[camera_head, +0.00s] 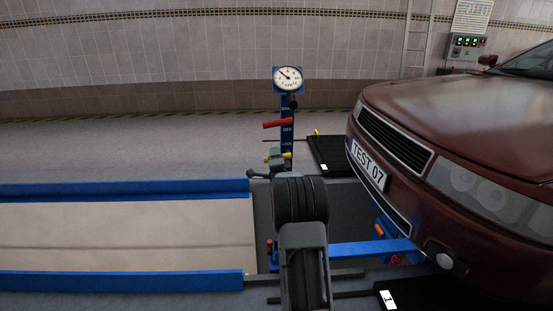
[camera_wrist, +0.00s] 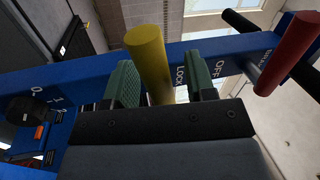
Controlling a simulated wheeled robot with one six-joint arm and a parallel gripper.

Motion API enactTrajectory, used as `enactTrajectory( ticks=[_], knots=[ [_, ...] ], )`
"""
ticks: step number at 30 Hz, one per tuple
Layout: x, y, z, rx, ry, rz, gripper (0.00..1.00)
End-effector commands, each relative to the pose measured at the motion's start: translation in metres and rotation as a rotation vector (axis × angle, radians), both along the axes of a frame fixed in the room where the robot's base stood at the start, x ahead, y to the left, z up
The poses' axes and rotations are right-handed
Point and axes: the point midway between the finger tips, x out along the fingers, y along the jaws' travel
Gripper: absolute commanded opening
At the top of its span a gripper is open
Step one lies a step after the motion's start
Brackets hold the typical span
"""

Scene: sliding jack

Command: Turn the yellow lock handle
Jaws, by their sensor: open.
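The yellow lock handle (camera_wrist: 150,60) is a short cylinder on a blue post (camera_wrist: 85,76), beside the word LOCK in the wrist view. My gripper (camera_wrist: 161,72) is open, with one green finger on each side of the handle. A gap shows between the handle and the right finger; the left finger is close to it, and I cannot tell if they touch. In the head view my gripper (camera_head: 276,160) is at the post below the gauge, and only bits of yellow (camera_head: 287,155) show around it.
A red handle (camera_wrist: 289,53) sticks out near the word OFF; it also shows above my gripper in the head view (camera_head: 278,123). A round gauge (camera_head: 287,78) tops the post. A dark red car (camera_head: 455,120) stands close on the right. A blue-edged pit (camera_head: 120,190) lies left.

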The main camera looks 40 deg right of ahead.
Motion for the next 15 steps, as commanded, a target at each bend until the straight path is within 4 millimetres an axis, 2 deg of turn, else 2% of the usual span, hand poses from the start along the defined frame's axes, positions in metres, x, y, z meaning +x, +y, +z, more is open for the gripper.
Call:
enactTrajectory(
  ticks=[8,15],
  knots=[
    [-0.011,0.007,-0.002,0.001,0.003,-0.001,0.50],
    [-0.048,0.031,-0.011,0.001,0.004,0.000,0.50]
  ],
)
